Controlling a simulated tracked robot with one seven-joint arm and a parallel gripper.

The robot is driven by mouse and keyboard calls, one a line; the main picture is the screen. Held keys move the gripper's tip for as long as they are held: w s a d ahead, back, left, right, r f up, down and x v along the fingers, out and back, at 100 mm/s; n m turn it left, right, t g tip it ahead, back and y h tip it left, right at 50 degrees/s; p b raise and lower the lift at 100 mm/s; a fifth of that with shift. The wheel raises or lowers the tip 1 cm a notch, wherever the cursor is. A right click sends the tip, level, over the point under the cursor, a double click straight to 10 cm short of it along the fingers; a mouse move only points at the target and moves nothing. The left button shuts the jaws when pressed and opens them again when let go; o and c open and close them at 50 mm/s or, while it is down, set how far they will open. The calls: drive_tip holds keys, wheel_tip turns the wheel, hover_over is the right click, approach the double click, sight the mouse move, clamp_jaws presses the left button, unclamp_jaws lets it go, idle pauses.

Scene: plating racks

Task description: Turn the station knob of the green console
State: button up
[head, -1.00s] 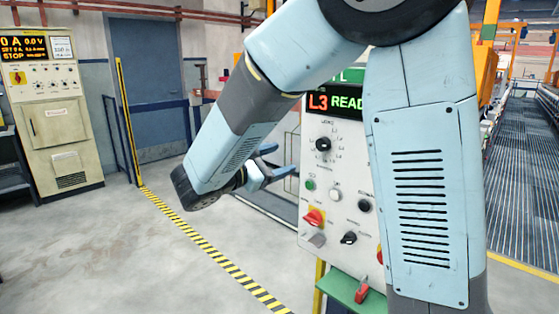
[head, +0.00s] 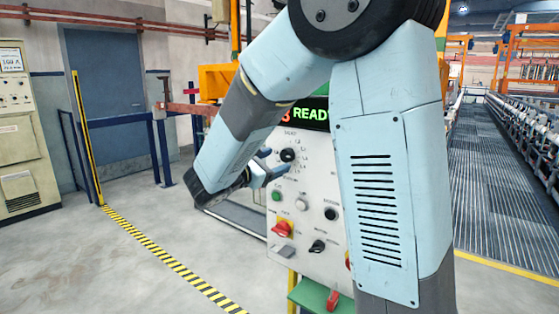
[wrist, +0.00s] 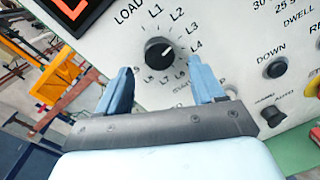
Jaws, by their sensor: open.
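The console (head: 312,178) has a pale panel face, a lit display and a green shelf (head: 308,297) below. The station knob (head: 288,155) is black and round, high on the panel. In the wrist view the knob (wrist: 160,53) has a white mark pointing up and right, with labels such as LOAD and L1 to L4 around it. My gripper (head: 275,170) is open, its blue fingers just below the knob in the head view. In the wrist view my gripper (wrist: 162,85) has one finger on each lower side of the knob, apart from it. My arm hides the console's right part.
Other controls sit below the knob: a green button (head: 276,195), a black button (head: 330,213), a red-yellow switch (head: 283,228) and a black selector (head: 317,246). A beige cabinet (head: 22,150) stands far left. Striped floor tape (head: 165,258) runs at left, with open floor around it.

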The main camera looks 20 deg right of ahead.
sight(287, 156)
drive_tip(key=shift+x, duration=1.45)
drive_tip(key=shift+c, duration=0.5)
drive_tip(key=shift+a, duration=0.1)
drive_tip(key=c, duration=1)
drive_tip(key=shift+o, duration=0.2)
drive_tip(key=shift+m, duration=0.8)
drive_tip(key=o, duration=1.1)
drive_tip(key=shift+c, duration=0.2)
